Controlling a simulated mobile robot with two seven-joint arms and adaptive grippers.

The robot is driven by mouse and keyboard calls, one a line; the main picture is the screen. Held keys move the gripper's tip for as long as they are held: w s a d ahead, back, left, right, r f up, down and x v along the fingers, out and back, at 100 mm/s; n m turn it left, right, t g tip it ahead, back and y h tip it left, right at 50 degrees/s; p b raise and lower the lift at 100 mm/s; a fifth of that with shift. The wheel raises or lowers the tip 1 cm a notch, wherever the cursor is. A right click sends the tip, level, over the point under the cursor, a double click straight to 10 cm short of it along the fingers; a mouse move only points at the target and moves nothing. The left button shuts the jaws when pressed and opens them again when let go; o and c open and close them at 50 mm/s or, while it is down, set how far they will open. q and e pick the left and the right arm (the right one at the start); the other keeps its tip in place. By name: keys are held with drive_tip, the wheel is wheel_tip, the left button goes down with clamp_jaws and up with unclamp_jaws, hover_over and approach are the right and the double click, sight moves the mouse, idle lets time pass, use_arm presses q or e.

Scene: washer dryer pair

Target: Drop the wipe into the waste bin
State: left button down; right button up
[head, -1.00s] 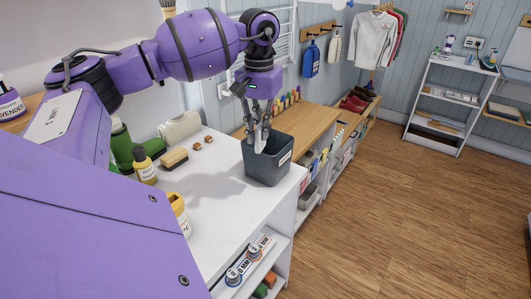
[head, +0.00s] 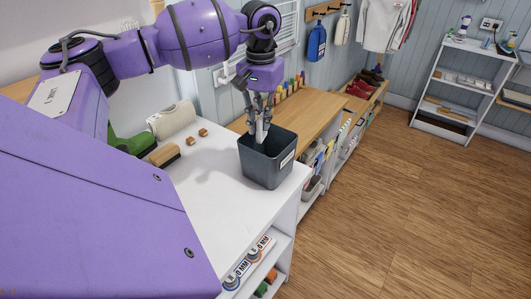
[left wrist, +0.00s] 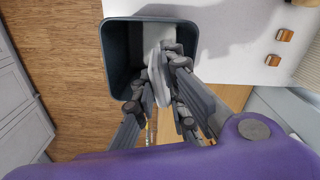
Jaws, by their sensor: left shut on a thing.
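The waste bin (head: 268,168) is a dark grey, open-topped square tub with a white label, upright near the right edge of the white counter. My left gripper (head: 262,136) points down at the bin's mouth, with its fingertips at about rim height. It is shut on the wipe (left wrist: 155,65), a pale, whitish strip. How far the wipe reaches into the bin is hard to tell. My right gripper is not in view.
The white counter (head: 215,190) has clear room left of the bin. Two small wooden blocks (head: 197,135), a brush (head: 163,154) and a pale roll (head: 172,118) lie farther left. A wooden bench (head: 310,105) stands behind the bin. The wooden floor (head: 400,210) is open to the right.

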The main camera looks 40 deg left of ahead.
use_arm(q)
drive_tip(key=shift+f, duration=1)
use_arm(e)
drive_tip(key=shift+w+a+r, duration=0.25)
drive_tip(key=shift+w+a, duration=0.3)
use_arm(q)
drive_tip(key=c, duration=1.7)
unclamp_jaws()
wheel_tip(320, 180, up, 12)
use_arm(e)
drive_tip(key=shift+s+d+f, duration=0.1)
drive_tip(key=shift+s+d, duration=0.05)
